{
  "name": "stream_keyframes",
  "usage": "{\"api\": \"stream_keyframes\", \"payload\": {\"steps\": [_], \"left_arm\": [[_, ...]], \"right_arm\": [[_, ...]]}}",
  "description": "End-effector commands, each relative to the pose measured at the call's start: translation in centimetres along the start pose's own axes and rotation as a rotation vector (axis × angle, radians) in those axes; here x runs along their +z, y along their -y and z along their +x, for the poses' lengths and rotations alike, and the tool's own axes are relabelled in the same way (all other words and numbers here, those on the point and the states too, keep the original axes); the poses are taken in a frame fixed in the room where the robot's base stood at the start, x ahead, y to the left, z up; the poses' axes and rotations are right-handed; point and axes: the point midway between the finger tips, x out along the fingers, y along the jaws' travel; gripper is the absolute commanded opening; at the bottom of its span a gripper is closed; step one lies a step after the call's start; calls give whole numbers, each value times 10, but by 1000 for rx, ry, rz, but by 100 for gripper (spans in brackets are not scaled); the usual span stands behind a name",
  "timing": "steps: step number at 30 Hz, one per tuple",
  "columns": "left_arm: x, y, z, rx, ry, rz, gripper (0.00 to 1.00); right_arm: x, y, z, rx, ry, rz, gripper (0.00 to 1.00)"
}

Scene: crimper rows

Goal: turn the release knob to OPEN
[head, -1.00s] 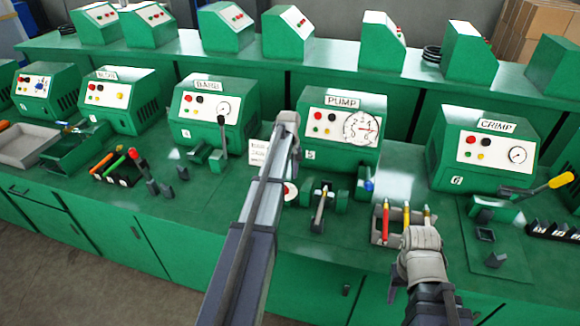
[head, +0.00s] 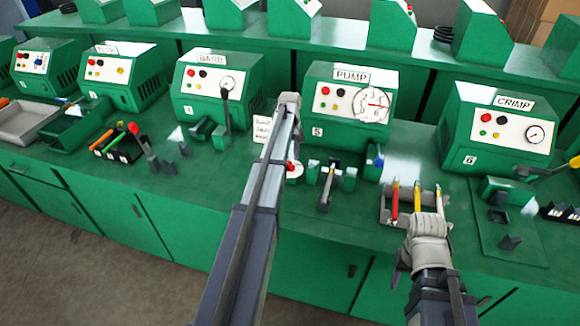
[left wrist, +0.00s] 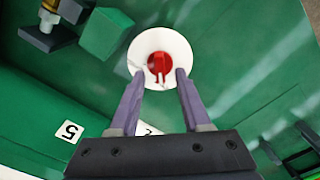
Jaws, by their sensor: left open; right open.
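The release knob is a small red knob (head: 290,165) on a white round dial (head: 295,174) in front of the PUMP machine (head: 350,108). In the left wrist view the red knob (left wrist: 158,63) sits in the middle of the white dial (left wrist: 146,46). The open fingers of my left gripper (left wrist: 160,76) straddle its near side, with gaps beside the red part. The dial's lettering is too small to read. In the head view my left arm hides part of this area. My right gripper (head: 427,222) is open and empty over the bench's front edge.
A tray (head: 392,205) with coloured pens stands right of the PUMP fixture (head: 327,184), just behind my right gripper. A white note (head: 262,130) lies beside my left arm. The CRIMP machine (head: 500,130) is at the right, the BARB machine (head: 208,95) at the left.

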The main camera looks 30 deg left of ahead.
Motion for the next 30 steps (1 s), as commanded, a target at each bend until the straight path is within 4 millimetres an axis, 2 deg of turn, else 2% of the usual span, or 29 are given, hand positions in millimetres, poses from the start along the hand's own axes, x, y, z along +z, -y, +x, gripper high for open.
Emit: {"api": "stream_keyframes", "payload": {"steps": [1, 4, 15, 27, 30], "left_arm": [[0, 0, 12, 0, 0, 0, 48], [0, 0, 20, 0, 0, 0, 48], [0, 0, 21, 0, 0, 0, 48], [0, 0, 21, 0, 0, 0, 2], [0, 0, 21, 0, 0, 0, 0]], "right_arm": [[-1, 1, 12, 0, 0, 0, 50], [-1, 2, 20, 0, 0, 0, 50], [-1, 2, 21, 0, 0, 0, 50], [-1, 2, 21, 0, 0, 0, 50], [-1, 2, 21, 0, 0, 0, 50]]}}
